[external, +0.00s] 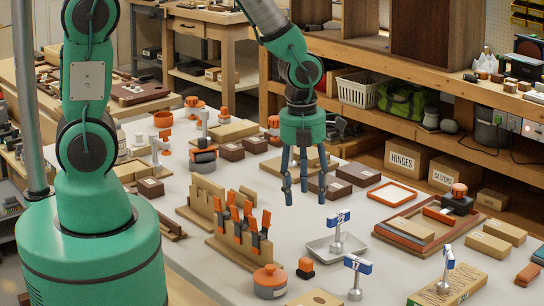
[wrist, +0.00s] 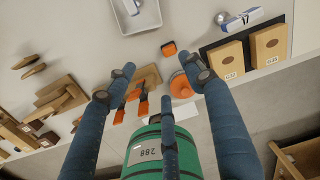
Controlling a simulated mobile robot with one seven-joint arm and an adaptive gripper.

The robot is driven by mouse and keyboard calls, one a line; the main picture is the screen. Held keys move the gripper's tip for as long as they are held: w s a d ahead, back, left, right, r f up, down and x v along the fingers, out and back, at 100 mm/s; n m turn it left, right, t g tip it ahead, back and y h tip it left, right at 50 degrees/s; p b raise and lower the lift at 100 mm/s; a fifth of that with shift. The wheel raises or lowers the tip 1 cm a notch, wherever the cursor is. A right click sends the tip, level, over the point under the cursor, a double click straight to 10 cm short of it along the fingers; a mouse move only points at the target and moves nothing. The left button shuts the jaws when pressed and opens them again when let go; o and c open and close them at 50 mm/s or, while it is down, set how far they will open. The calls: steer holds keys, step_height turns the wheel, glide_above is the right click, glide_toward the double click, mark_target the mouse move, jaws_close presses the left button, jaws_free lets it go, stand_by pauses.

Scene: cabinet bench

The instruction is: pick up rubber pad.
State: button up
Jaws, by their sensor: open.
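No thing in view can be surely told as the rubber pad. A small block with an orange top and dark base (external: 306,268) stands alone on the white bench, between the grey tray and the round orange-lidded pot; it may be the pad. It also shows in the wrist view, as an orange and dark piece (wrist: 169,48) just beyond the fingertips. My gripper (external: 304,188) hangs above the bench with its blue fingers spread, empty and pointing down. In the wrist view its fingers (wrist: 158,72) are apart with nothing between them.
A grey tray (external: 318,248) holds a blue-headed metal piece. The orange-lidded pot (external: 270,283) and a wooden rack with orange-handled tools (external: 228,252) stand close to the small block. More blue-headed pieces (external: 357,264) stand to its right. A wooden tray (external: 397,238) lies farther right.

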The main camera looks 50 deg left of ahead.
mark_target(306, 259)
steer(key=f+m, duration=0.1)
steer(key=d+f+m, duration=0.1)
steer(key=f, duration=0.1)
steer(key=s+d+f+m, duration=0.1)
steer(key=shift+d+f+m+g, duration=0.1)
steer(key=shift+f+m+g, duration=0.2)
steer(key=shift+f+m, duration=0.1)
steer(key=shift+f+b, duration=0.8)
steer(key=shift+f, duration=3.45)
steer(key=shift+f, duration=0.1)
steer(key=shift+f+b, duration=0.7)
steer(key=shift+f, duration=1.8)
steer(key=c, duration=1.3)
